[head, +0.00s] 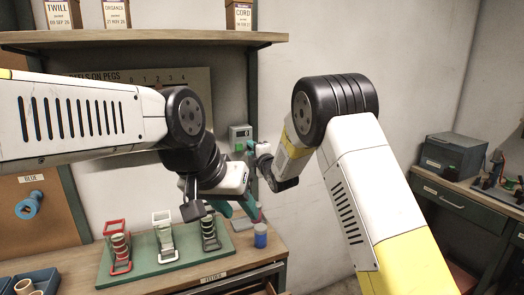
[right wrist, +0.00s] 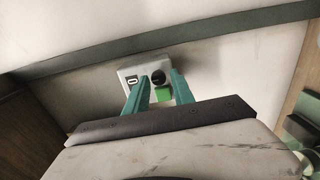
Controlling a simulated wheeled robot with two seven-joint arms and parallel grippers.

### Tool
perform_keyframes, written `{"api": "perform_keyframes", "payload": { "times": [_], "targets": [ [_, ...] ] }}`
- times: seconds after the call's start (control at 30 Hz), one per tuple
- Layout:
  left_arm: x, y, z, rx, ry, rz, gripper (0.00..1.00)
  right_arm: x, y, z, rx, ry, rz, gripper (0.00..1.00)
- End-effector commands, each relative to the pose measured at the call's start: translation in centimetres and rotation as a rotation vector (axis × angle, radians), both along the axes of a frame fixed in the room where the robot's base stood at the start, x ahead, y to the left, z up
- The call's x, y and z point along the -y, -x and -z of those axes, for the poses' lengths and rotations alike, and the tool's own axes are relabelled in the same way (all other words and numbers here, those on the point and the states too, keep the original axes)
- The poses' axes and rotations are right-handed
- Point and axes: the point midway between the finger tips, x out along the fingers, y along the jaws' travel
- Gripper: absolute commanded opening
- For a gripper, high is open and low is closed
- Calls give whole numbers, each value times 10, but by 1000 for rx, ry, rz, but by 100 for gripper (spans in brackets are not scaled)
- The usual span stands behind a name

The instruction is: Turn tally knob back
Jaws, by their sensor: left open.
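The tally box (head: 240,133) is a small pale box on the wall behind the bench. In the right wrist view it shows a counter window reading 0 (right wrist: 131,80), a black round knob (right wrist: 158,76) and a green button (right wrist: 163,93) below the knob. My right gripper (right wrist: 160,76) points at the box with its teal fingers apart, one on each side of the knob in the picture. I cannot tell whether they touch it. My left gripper (head: 241,210) is open, low over the bench's right part, with no object visible between its fingers.
A green tray (head: 135,272) on the bench holds red, white and dark reel stands. A blue jar (head: 260,236) stands near my left gripper. A shelf (head: 150,38) with boxes runs above my arms. A second workbench (head: 450,195) is at the right.

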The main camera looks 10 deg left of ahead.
Motion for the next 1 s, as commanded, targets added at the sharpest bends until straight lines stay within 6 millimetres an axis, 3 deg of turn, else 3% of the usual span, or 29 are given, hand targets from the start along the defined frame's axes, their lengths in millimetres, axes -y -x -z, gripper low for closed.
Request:
{"api": "perform_keyframes", "payload": {
  "times": [0.37,0.8,1.0],
  "targets": [
    [0,0,0,0,0,0,41,1,1,-1,1,-2,0,41],
    [0,0,0,0,0,0,41,36,54,-1,0,-1,0,41],
    [0,0,0,0,0,0,41,43,65,-1,0,-1,0,41]
  ]
}}
